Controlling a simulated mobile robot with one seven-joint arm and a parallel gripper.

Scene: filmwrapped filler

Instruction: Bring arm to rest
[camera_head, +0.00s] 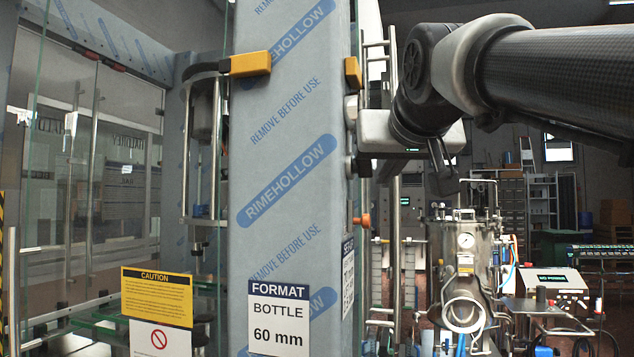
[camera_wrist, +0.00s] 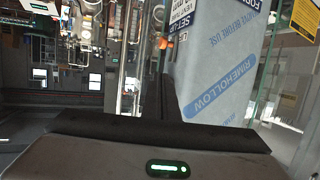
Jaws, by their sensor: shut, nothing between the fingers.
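My arm (camera_head: 560,75) reaches in from the upper right of the head view, dark and patterned. Its wrist ends in a pale housing beside the film-wrapped column (camera_head: 290,165). My gripper (camera_head: 446,184) points downward there, with dark fingers shut and nothing held. I cannot tell whether the housing touches the column or only overlaps it in the picture. In the wrist view, my gripper's body with a green light fills the bottom, and the column (camera_wrist: 215,75) stands just beyond it to the right.
A steel vessel with a gauge (camera_head: 466,250) stands below and behind my gripper. Orange-yellow clamps (camera_head: 250,64) and an orange knob (camera_head: 362,221) stick out from the column. A caution sign (camera_head: 157,296) and glass panels are at the left.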

